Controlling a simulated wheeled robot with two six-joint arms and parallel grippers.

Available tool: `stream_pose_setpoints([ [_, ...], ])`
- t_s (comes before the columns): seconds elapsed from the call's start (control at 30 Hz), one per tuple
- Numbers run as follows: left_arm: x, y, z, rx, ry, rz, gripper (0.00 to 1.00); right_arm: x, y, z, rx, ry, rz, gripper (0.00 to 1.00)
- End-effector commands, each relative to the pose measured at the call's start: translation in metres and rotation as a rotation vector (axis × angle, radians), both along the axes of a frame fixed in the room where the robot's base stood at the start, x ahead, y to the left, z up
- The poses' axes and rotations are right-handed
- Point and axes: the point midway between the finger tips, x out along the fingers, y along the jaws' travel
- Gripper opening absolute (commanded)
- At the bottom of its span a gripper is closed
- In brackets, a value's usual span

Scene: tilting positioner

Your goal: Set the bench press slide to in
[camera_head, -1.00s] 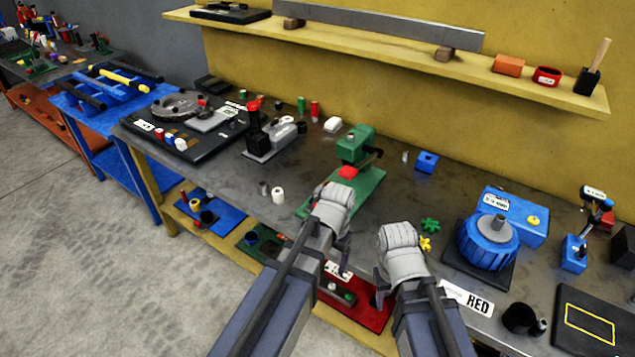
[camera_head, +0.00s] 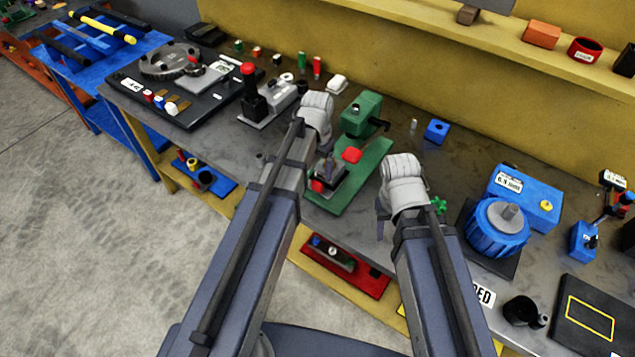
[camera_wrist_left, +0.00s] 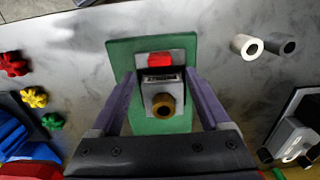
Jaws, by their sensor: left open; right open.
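The green bench press (camera_head: 362,115) stands on the workbench with a black lever and a red block in front of its column. Its green base plate (camera_head: 368,178) reaches toward the front edge. The slide (camera_head: 325,185), a dark and grey piece with a red part, sits on the front portion of the plate, away from the column. In the left wrist view the slide (camera_wrist_left: 160,86) shows a red front and a brass ring. My left gripper (camera_wrist_left: 160,76) is open over it, one finger on each side. My right gripper (camera_head: 381,222) is open and empty, right of the plate.
A grey tool with a red knob (camera_head: 265,98) stands left of the press. A blue box (camera_head: 437,131) and a blue motor-like unit (camera_head: 497,228) are to the right. A red tray (camera_head: 345,270) lies below the front edge. Bare bench lies left of the plate.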

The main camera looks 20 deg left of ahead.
Motion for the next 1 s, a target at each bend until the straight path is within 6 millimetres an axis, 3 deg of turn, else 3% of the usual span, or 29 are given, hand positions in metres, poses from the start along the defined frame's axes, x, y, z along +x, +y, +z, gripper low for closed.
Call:
stream_pose_setpoints([
  [0.5,0.000,0.000,-0.064,0.000,0.000,0.000,0.80,0.000,0.000,-0.064,0.000,0.000,-0.001,0.50],
  [0.93,0.000,0.000,-0.071,0.000,0.000,0.000,0.80,0.000,0.000,-0.071,0.000,0.000,-0.001,0.50],
  [1.0,0.000,0.000,-0.071,0.000,0.000,0.000,0.73,0.000,0.000,-0.071,0.000,0.000,-0.001,0.50],
])
